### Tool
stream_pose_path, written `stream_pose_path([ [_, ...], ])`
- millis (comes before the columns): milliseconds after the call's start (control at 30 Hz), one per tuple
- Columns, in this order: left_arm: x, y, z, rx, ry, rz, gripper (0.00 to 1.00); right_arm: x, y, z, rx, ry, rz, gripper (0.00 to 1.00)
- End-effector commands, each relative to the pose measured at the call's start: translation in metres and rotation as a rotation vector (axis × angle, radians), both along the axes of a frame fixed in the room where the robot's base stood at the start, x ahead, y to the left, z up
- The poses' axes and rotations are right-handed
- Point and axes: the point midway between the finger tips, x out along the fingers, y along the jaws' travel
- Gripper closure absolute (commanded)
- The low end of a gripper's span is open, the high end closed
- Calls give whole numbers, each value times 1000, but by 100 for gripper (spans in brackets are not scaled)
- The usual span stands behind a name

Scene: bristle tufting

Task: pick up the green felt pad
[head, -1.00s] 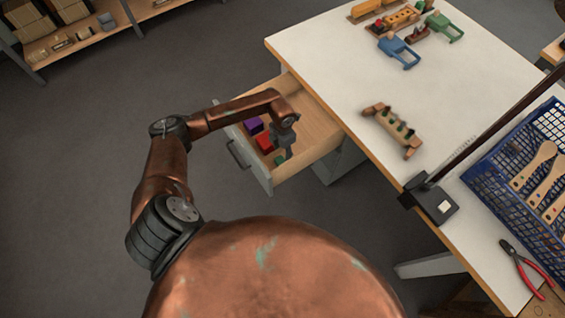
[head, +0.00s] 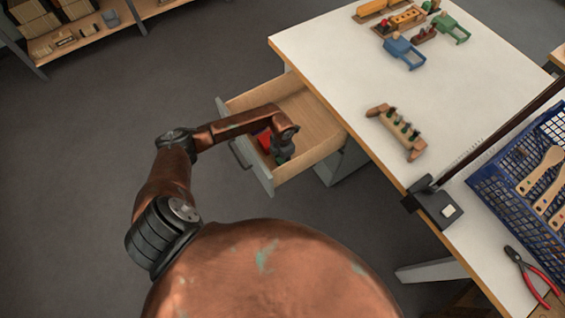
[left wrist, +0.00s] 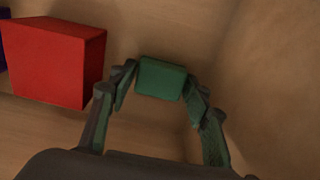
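The green felt pad (left wrist: 161,79) is a small dark green block in the open drawer (head: 315,165). In the left wrist view it lies between the fingertips of my left gripper (left wrist: 160,84), very close to both. The fingers are spread on either side of it; a firm grip does not show. In the head view my left gripper (head: 283,154) is down inside the drawer and mostly hides the pad. My right gripper is not in view.
A red block (left wrist: 55,62) lies left of the fingers, with a purple thing (left wrist: 3,50) at the picture's edge. The drawer wall (left wrist: 270,80) is close on the right. The white tabletop (head: 340,65) holds a wooden rack (head: 396,131) and a blue basket (head: 490,185).

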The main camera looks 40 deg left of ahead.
Motion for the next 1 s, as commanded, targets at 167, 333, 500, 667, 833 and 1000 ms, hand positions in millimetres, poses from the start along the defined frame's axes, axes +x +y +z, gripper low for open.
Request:
stream_pose_path([
  [167,0,0,0,0,0,0,69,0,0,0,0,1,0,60],
  [333,0,0,0,0,0,0,80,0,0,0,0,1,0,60],
  [500,0,0,0,0,0,0,80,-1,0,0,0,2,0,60],
  [667,1,1,9,1,-3,-1,80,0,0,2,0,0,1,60],
  [833,1,1,42,3,-4,-1,80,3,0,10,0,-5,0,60],
  [1000,1,1,89,2,-5,-2,80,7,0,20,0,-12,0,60],
])
